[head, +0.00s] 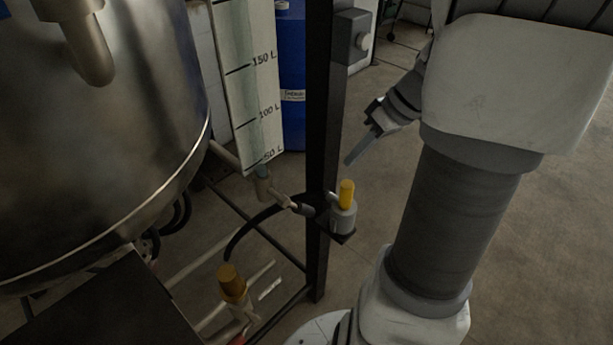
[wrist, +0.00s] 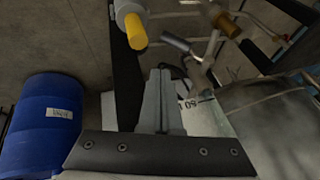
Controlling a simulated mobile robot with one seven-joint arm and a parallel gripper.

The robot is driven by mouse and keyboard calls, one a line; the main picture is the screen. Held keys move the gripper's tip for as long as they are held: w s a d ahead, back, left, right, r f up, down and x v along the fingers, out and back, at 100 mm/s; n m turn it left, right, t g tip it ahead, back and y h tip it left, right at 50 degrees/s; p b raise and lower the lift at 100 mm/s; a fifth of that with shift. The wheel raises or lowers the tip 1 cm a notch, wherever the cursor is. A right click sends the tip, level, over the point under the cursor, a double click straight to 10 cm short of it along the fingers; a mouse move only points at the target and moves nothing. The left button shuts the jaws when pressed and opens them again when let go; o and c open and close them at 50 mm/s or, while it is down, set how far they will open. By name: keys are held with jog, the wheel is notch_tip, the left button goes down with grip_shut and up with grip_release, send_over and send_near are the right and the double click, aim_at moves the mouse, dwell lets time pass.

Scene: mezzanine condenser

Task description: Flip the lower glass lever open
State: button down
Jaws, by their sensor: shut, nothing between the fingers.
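A sight glass on a white scale board (head: 243,80), marked in litres, stands beside the steel vessel. Its lower end meets a fitting (head: 262,186), with a short pipe running towards a black post. A grey valve body with a yellow cap or lever (head: 346,194) sits at that post; the yellow piece also shows in the wrist view (wrist: 136,31). I cannot tell for sure which part is the lower glass lever. My gripper (head: 350,160) is shut and empty, above and apart from the yellow piece. In the wrist view its fingers (wrist: 160,74) are together.
The black post (head: 322,120) stands left of my gripper. A second orange-yellow piece (head: 232,282) is lower left, near a black hose (head: 243,232). The large steel vessel (head: 95,140) fills the left. A blue drum (wrist: 45,125) stands behind.

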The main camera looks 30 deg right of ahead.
aim_at(298, 207)
jog(key=s+a+b+x, duration=0.1)
jog(key=a+b+x, duration=0.1)
jog(key=x, duration=1.1)
jog(key=shift+r+b, duration=0.25)
jog(key=shift+b, duration=0.35)
jog(key=shift+f, duration=0.15)
